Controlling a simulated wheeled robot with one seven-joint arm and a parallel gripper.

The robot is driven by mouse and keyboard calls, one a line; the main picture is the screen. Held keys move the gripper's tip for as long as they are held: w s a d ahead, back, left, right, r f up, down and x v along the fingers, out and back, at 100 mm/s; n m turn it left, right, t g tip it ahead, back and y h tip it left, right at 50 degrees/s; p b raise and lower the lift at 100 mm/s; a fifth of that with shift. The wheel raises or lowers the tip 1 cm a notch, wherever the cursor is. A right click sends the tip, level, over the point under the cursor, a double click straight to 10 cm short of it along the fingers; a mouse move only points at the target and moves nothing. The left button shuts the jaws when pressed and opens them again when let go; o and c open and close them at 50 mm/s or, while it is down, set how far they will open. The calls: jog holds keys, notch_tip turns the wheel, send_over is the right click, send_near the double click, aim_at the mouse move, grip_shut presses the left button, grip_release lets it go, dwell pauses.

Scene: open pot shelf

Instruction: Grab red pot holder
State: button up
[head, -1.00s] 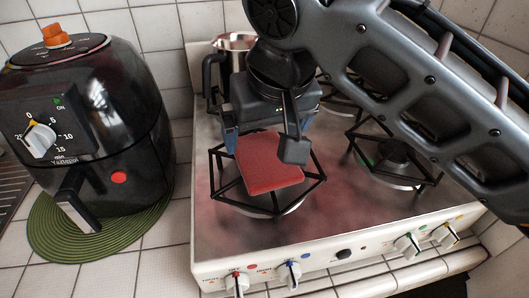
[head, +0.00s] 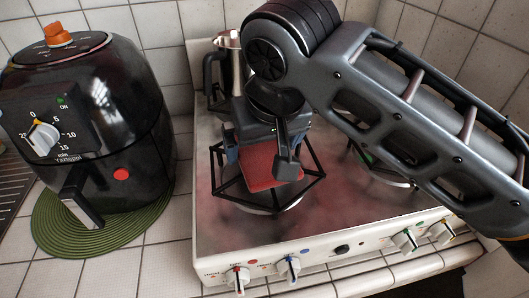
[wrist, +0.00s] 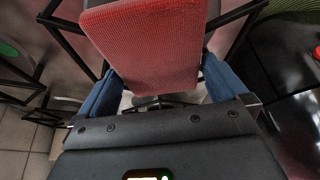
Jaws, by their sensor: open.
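The red pot holder (head: 262,172) lies on the front left burner grate of the stove in the head view. My gripper (wrist: 160,84) is open, with its blue fingers on either side of the pot holder in the wrist view. The red fabric (wrist: 150,45) fills the space between the fingers, with small gaps at the sides. In the head view my gripper covers the pot holder's far part and some of its right side. I cannot tell whether either finger touches it.
A metal pot (head: 229,62) with a dark handle stands behind my gripper. A black air fryer (head: 120,125) stands on a green round mat (head: 50,232) to the left. Black grates (head: 222,183) rise from the stove top (head: 330,215). Knobs line its front.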

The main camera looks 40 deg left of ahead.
jog(key=shift+f, duration=0.1)
jog(key=c, duration=0.7)
jog(key=shift+s, duration=0.1)
